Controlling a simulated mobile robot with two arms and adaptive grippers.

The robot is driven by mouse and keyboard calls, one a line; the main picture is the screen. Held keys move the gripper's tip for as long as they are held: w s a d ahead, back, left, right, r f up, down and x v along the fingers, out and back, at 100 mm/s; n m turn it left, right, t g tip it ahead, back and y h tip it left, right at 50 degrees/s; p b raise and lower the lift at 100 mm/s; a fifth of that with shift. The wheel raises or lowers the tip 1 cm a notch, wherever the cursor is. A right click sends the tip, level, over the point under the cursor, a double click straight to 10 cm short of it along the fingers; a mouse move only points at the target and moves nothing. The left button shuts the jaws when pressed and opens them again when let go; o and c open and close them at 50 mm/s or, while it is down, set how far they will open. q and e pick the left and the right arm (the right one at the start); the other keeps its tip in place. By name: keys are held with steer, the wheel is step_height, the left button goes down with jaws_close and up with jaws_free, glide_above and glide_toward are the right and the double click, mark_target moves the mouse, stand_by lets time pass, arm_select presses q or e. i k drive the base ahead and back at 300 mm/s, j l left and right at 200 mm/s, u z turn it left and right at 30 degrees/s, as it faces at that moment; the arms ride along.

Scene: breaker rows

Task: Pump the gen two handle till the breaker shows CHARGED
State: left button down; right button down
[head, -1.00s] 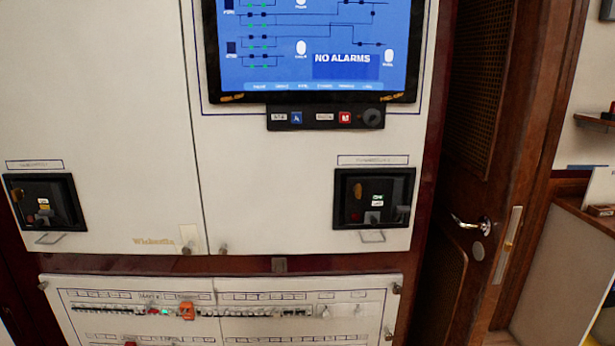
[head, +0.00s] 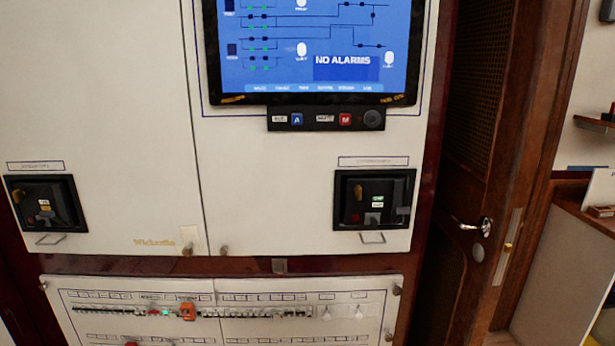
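Two black breaker units are set into the white cabinet. The left breaker (head: 46,203) has a tan handle on its left side, a small yellow and white indicator, and a wire-like bracket below. The labels above both are too blurred to read, so I cannot tell which is gen two or what the indicators say. Neither of my grippers is in view.
A blue screen (head: 318,65) reads NO ALARMS, above a black strip (head: 326,118) with A and M buttons and a knob. A lower panel (head: 225,320) holds a breaker row with an orange piece (head: 187,312). A wooden door (head: 478,150) stands at right.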

mark_target(400, 210)
steer(key=i+z, duration=0.1)
steer(key=z, duration=0.3)
steer(key=i+z, duration=0.1)
steer(key=z, duration=0.3)
steer(key=i+z, duration=0.1)
steer(key=z, duration=0.3)
steer(key=i+z, duration=0.1)
steer(key=z, duration=0.3)
